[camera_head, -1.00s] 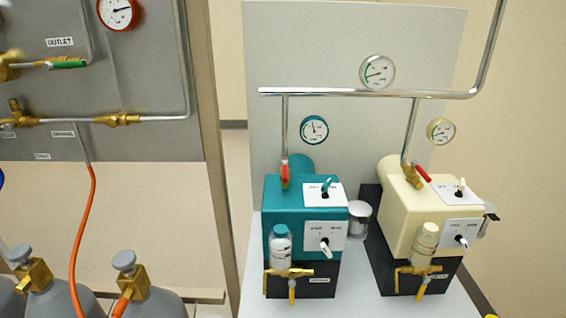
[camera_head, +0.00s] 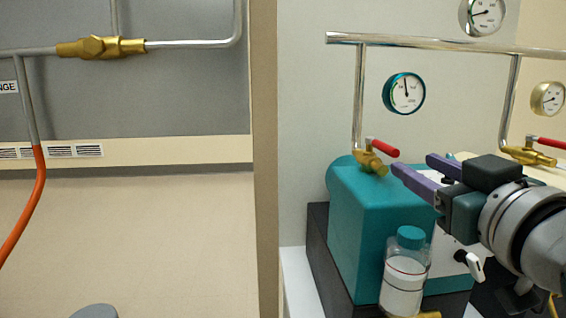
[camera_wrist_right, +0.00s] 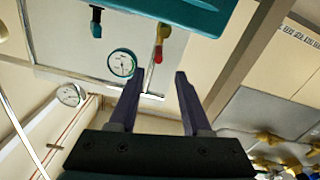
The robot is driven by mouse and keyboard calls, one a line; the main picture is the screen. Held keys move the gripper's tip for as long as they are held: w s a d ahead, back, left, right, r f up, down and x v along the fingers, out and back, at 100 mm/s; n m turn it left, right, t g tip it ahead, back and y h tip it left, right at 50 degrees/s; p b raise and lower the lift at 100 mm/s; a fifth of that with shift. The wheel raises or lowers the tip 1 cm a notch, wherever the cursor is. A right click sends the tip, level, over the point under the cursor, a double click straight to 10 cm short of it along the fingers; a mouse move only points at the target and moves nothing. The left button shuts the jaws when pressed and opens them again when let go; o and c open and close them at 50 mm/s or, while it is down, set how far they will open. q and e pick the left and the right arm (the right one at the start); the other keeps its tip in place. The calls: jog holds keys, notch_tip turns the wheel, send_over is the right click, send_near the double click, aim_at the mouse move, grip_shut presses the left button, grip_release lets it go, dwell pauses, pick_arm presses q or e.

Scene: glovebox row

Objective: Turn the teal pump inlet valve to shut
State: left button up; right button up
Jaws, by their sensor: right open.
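The teal pump (camera_head: 365,222) stands right of centre in the head view. On its top, at the foot of a vertical pipe, is its brass inlet valve (camera_head: 371,163) with a red lever (camera_head: 384,147), which points right and slightly down. My right gripper (camera_head: 412,164) comes in from the right, open and empty, its purple fingertips close to the lever's free end. In the right wrist view the red lever (camera_wrist_right: 159,54) shows just beyond and between the open fingertips (camera_wrist_right: 159,74). I see no clear contact. My left gripper is out of view.
A horizontal pipe (camera_head: 440,42) crosses above the valve, with a teal-rimmed gauge (camera_head: 404,93) on the panel. A teal-capped bottle (camera_head: 405,275) stands before the pump. The neighbouring pump's red-levered valve (camera_head: 528,155) is behind my arm at right.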

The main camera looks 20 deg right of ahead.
aim_at(398, 154)
jog(key=b+x, duration=0.1)
jog(key=x, duration=0.7)
jog(key=shift+w+d, duration=0.25)
jog(key=shift+w, duration=0.1)
grip_shut()
dwell(1.0)
